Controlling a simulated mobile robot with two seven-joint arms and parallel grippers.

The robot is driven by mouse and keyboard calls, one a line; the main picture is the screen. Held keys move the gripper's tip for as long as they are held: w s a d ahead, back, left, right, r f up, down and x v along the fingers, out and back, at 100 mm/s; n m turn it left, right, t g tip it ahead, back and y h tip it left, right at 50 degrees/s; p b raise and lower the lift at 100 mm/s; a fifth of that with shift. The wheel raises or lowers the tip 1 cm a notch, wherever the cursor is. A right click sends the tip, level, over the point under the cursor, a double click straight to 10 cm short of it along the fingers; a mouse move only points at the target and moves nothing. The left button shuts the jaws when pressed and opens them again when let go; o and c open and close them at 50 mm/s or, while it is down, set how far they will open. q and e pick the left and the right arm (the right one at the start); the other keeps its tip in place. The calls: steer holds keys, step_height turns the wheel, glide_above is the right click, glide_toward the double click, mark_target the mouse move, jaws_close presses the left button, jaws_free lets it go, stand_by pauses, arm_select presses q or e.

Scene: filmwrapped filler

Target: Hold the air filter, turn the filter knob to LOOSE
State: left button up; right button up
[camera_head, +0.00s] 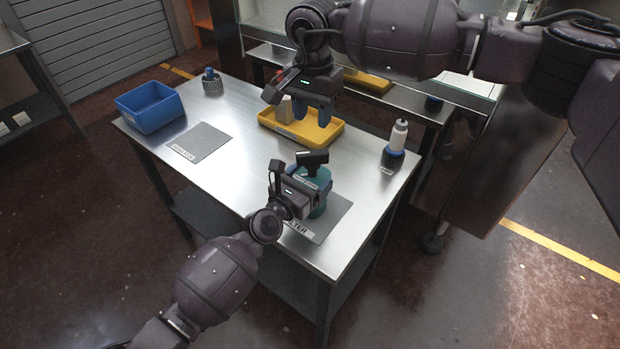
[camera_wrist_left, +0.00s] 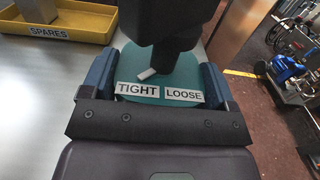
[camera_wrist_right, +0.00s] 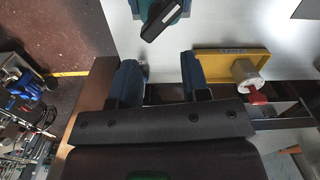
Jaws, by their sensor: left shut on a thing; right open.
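The air filter (camera_head: 322,203) is a teal round body on the grey mat labelled FILTER. A black knob (camera_head: 312,158) stands on top; it also shows in the right wrist view (camera_wrist_right: 158,16). My left gripper (camera_head: 311,183) is shut on the filter body, with a blue finger on each side. In the left wrist view, the filter (camera_wrist_left: 160,90) bears the labels TIGHT (camera_wrist_left: 137,89) and LOOSE (camera_wrist_left: 185,95). The white mark on the knob (camera_wrist_left: 146,73) is nearer TIGHT. My right gripper (camera_head: 311,112) is open and empty, above the yellow tray's area and apart from the knob.
A white bottle (camera_head: 398,135) stands in a dark holder at right. A blue bin (camera_head: 150,107), a grey mat (camera_head: 203,140) and a small cup (camera_head: 212,86) are at left. The table's middle is clear.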

mark_target(313, 155)
steer(key=shift+o, duration=0.4)
steer(key=shift+o, duration=1.3)
steer(key=shift+f, duration=0.1)
steer(key=shift+o, duration=1.2)
steer(key=shift+s, duration=0.1)
steer(key=o, duration=0.5)
steer(key=shift+r+m, duration=0.25)
steer(key=shift+m, duration=0.75)
steer(key=m, duration=0.5)
steer(key=shift+s+r, duration=0.15)
steer(key=shift+r, duration=0.1)
steer(key=f+m, duration=0.3)
steer(key=m, duration=0.4)
steer(key=f+m, duration=0.4)
steer(key=m, duration=0.3)
steer(key=f+m, duration=0.4)
steer(key=m, duration=0.3)
steer(key=shift+s+d+f+m, duration=0.1)
steer(key=shift+s+m, duration=0.15)
steer(key=shift+m, duration=0.05)
